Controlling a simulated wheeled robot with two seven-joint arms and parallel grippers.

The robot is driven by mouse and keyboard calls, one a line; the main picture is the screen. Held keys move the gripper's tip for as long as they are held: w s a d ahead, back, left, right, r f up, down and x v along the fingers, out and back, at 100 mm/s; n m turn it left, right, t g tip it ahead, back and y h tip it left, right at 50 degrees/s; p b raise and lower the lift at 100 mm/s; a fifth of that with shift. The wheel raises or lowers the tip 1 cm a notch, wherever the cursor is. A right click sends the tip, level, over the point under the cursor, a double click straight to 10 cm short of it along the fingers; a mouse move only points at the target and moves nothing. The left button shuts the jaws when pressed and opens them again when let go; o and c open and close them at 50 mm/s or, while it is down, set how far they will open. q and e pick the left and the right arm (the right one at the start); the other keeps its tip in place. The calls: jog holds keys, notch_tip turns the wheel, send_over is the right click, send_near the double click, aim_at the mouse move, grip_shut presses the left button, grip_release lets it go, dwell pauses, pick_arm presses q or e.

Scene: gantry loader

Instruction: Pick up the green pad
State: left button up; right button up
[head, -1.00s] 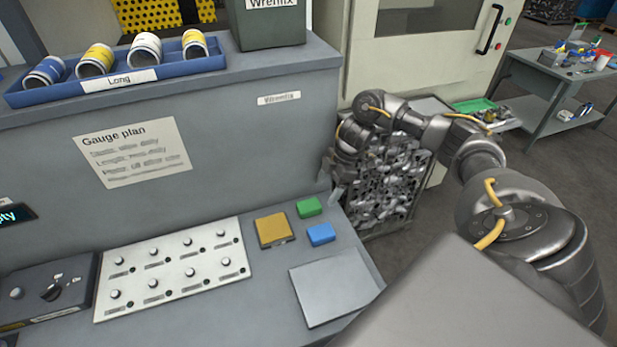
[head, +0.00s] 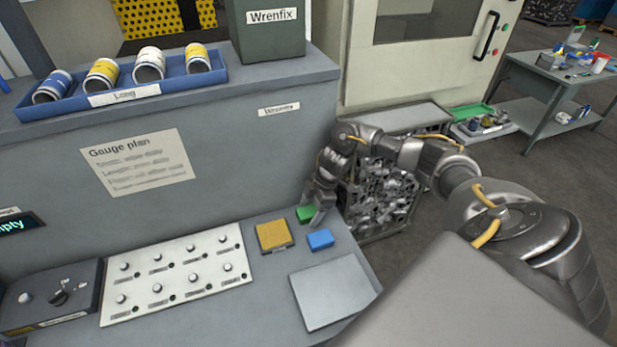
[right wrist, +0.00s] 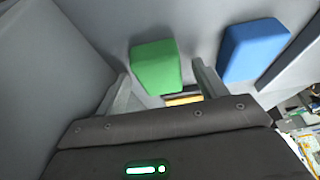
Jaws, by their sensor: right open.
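The green pad (head: 306,214) lies on the grey bench top, close to the upright panel behind it. My right gripper (head: 315,208) is over it, open, and hides part of it in the head view. My left gripper is not in view.
A blue pad (head: 320,239) lies close to the green one, just outside the right finger in the wrist view (right wrist: 252,50). A yellow pad (head: 273,235) lies to the left. A grey plate (head: 334,291) is in front. A knob panel (head: 174,274) is further left.

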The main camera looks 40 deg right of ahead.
aim_at(306, 212)
jog(key=c, duration=1.1)
jog(key=shift+o, duration=0.2)
jog(key=shift+r, duration=0.5)
notch_tip(306, 212, up, 2)
jog(key=shift+d+r+b, duration=0.1)
jog(key=shift+r+b, duration=0.05)
jog(key=shift+b, duration=0.2)
jog(key=s+d+r+b, duration=0.4)
jog(key=s+d+r, duration=0.3)
jog(key=s+r, duration=0.2)
jog(key=shift+s+d+r+b, duration=0.35)
jog(key=shift+s, duration=1)
